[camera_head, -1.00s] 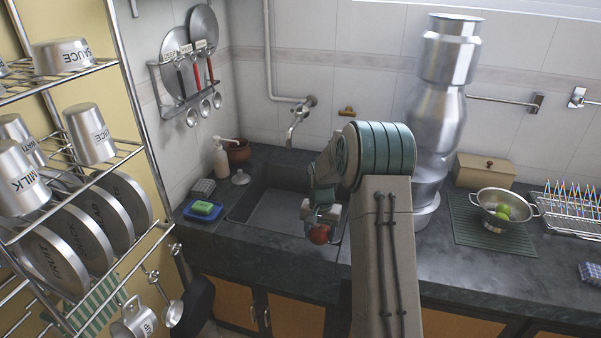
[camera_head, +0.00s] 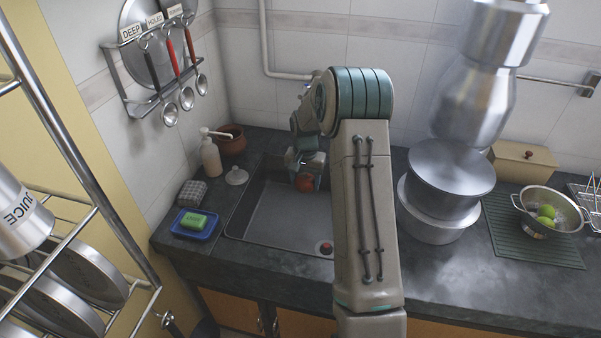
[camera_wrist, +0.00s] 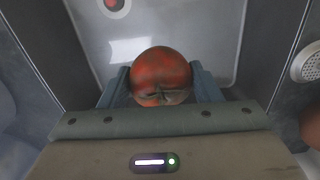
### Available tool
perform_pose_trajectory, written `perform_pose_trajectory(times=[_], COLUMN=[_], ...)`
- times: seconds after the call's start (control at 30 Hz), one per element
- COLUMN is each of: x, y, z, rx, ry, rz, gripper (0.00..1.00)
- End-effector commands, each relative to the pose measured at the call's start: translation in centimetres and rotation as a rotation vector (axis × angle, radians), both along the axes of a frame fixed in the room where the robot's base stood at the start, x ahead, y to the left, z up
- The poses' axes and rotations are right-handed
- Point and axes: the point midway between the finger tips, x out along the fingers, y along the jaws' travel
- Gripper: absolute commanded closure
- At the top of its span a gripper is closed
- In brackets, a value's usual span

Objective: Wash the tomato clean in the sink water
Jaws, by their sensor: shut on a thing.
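My gripper (camera_head: 308,174) is shut on the tomato (camera_head: 304,183) and holds it at the far part of the sink (camera_head: 272,222). In the wrist view the tomato (camera_wrist: 160,68) sits between both fingers. It is red with dark, dull smudges and has its stem end toward the palm. The grey basin floor (camera_wrist: 190,25) is behind it and bears a bright reflection. I cannot tell the water's depth or whether the tomato touches it. The tap is hidden behind my arm in the head view.
A red plug-like disc (camera_head: 325,248) lies at the basin's near right.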

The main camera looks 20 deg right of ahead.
Motion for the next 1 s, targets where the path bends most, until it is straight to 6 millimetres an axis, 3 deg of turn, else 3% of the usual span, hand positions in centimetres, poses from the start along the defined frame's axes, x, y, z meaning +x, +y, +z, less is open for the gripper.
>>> perform_pose_trajectory(times=[1.0], x=[0.0], y=[0.2], z=[-10.0], rx=[0.001], ry=[0.001], rz=[0.004], gripper=[0.67])
